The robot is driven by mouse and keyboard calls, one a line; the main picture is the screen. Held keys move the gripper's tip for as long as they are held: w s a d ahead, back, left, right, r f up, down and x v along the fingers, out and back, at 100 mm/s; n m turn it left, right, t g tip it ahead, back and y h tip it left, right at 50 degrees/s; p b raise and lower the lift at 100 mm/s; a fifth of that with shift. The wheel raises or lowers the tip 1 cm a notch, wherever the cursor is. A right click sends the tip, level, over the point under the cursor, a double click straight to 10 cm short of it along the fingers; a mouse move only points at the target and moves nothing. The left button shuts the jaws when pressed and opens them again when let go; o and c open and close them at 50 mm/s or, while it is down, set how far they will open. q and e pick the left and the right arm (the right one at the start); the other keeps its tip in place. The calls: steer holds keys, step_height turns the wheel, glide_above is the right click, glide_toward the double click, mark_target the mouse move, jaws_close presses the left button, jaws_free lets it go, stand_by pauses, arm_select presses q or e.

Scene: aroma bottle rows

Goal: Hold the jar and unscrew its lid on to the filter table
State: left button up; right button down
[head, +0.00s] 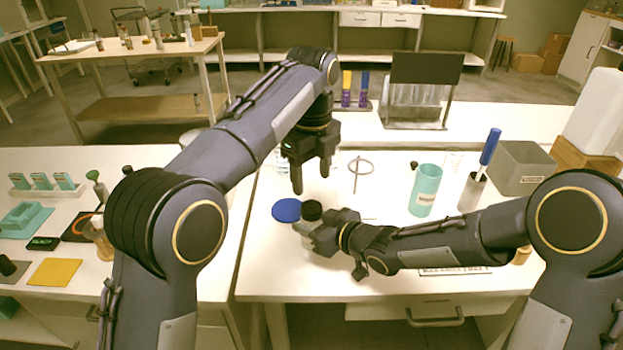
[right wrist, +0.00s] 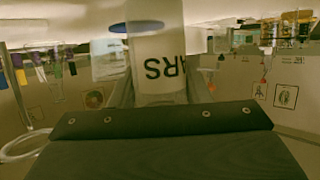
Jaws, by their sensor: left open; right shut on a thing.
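The jar (head: 303,229) is pale and see-through and stands on the white table (head: 270,265). A black lid (head: 311,210) sits on top of it. My right gripper (head: 313,236) is shut on the jar from the right. In the right wrist view the jar (right wrist: 160,60) is between the fingers, with dark letters on its label. My left gripper (head: 311,182) is open and empty, pointing down above and behind the lid, apart from it. The right fingers partly hide the jar.
A blue disc (head: 287,210) lies left of the jar. A ring stand (head: 360,168) is behind it. A teal cup (head: 424,190), a grey holder with a blue-topped tool (head: 490,146) and a grey box (head: 523,168) stand to the right. The table's front left is clear.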

mark_target(311, 207)
arm_select(q)
step_height(311, 207, down, 8)
steer(key=shift+r, duration=0.2)
steer(key=shift+c, duration=0.5)
